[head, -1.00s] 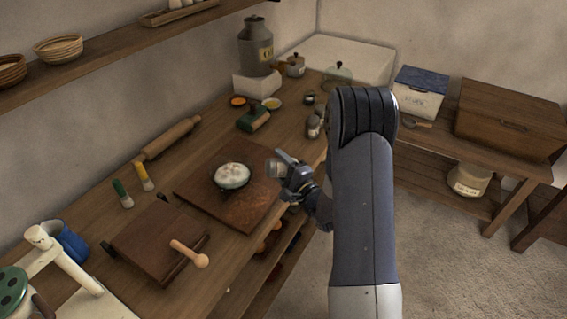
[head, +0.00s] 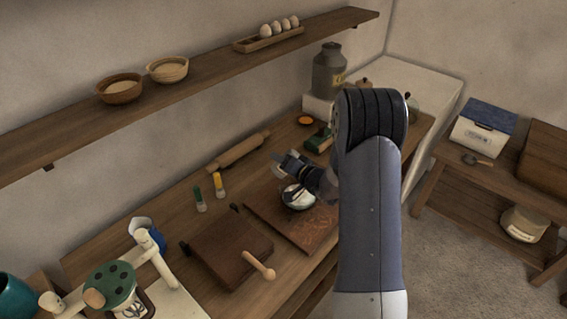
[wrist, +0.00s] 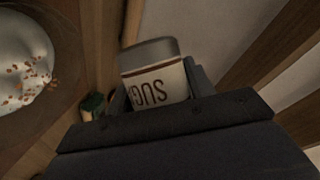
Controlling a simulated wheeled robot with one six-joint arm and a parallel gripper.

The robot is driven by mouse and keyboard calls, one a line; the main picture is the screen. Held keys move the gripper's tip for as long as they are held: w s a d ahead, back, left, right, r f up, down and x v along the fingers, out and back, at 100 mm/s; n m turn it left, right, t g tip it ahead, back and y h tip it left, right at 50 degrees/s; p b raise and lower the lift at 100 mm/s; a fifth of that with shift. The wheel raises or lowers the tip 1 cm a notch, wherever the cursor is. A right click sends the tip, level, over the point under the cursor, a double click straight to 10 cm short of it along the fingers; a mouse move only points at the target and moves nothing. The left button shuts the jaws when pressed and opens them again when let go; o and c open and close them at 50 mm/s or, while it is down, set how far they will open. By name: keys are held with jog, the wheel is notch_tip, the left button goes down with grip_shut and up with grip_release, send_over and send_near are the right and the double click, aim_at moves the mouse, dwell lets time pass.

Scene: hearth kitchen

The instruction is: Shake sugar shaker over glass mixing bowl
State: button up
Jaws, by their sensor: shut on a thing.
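The sugar shaker (wrist: 158,88) is between my gripper's fingers in the wrist view. It has a cream label with dark lettering, partly hidden, and a grey end toward the top of that picture. The lettering appears upside down there. My gripper (head: 291,162) is shut on it, just above and behind the bowl in the head view, where the shaker is hard to make out. The glass mixing bowl (head: 298,199) sits on a wooden board and holds white contents. In the wrist view the bowl's contents (wrist: 22,62) show brown specks, left of the shaker.
The board (head: 310,230) lies on the wooden counter. A wall shelf (head: 200,68) with bowls and eggs runs above the counter.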

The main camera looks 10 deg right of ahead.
jog(key=n+h, duration=0.1)
jog(key=n, duration=0.2)
jog(key=shift+r+h, duration=0.15)
jog(key=shift+h, duration=0.25)
jog(key=shift+n+h+b, duration=0.3)
jog(key=shift+b, duration=0.2)
jog(key=n+h+b, duration=0.1)
jog(key=n+b, duration=0.1)
jog(key=b, duration=0.3)
jog(key=shift+h, duration=0.3)
jog(key=shift+n+h+b, duration=0.3)
jog(key=shift+n+b, duration=0.2)
jog(key=shift+b, duration=0.45)
jog(key=shift+r, duration=0.2)
jog(key=shift+d, duration=0.1)
